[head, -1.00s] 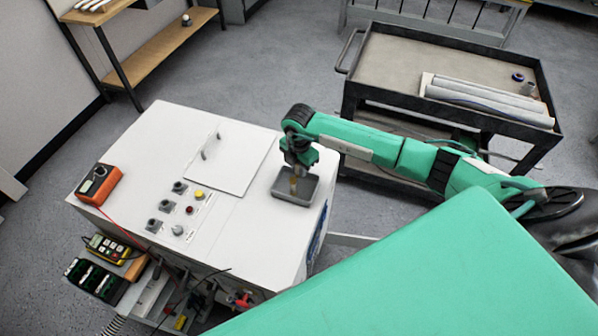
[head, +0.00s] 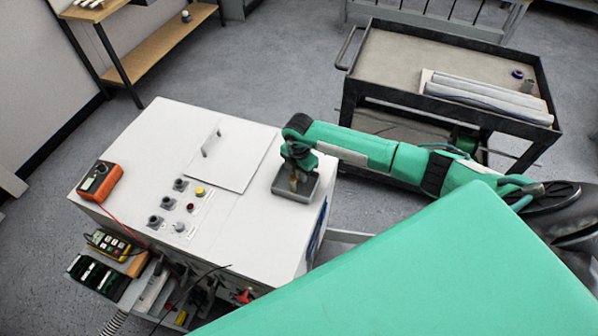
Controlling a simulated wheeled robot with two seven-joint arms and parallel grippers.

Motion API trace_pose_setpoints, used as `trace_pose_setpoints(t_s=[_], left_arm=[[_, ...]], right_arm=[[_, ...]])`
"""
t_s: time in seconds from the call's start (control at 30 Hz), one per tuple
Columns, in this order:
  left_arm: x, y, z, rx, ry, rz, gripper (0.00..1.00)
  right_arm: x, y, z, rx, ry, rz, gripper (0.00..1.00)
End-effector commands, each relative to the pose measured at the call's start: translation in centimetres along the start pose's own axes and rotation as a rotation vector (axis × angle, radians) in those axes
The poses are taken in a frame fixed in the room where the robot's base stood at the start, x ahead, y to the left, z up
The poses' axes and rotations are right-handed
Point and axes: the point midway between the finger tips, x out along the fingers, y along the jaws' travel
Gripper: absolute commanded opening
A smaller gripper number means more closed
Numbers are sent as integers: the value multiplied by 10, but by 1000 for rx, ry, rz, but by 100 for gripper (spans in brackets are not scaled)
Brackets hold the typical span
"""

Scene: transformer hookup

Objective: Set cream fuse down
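My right gripper (head: 294,183) points down into a small grey tray (head: 282,194) on the right part of the white cabinet top (head: 240,235). A small tan, cream-like piece, seemingly the cream fuse (head: 293,184), shows at the fingertips, low in the tray. The fingers are too small and too covered by the wrist to tell whether they grip it, or whether it touches the tray floor. My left gripper is not in view.
An orange multimeter (head: 100,180) lies at the cabinet's left edge, near several knobs and buttons (head: 180,205). A hinged panel with a handle (head: 222,160) lies behind. A dark cart (head: 440,65) with grey rolls stands at the back right.

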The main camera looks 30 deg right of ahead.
Motion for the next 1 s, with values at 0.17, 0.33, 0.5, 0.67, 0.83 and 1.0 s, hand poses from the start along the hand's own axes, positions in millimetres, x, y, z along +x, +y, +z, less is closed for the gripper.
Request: trace_pose_setpoints(t_s=[0.17, 0.33, 0.5, 0.67, 0.83, 1.0], left_arm=[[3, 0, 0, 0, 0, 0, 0], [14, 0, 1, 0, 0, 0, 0], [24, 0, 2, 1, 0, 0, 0], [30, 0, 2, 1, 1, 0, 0], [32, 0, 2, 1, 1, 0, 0], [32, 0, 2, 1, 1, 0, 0]], right_arm=[[-13, 1, 1, 0, -1, 3, 27], [-46, 1, 1, -1, -1, 6, 27], [-83, 1, 1, 0, -2, 5, 27], [-108, 1, 0, 0, -1, 3, 27], [-121, 0, 0, 1, 0, 1, 27], [-123, 0, 0, 1, 0, 0, 27]])
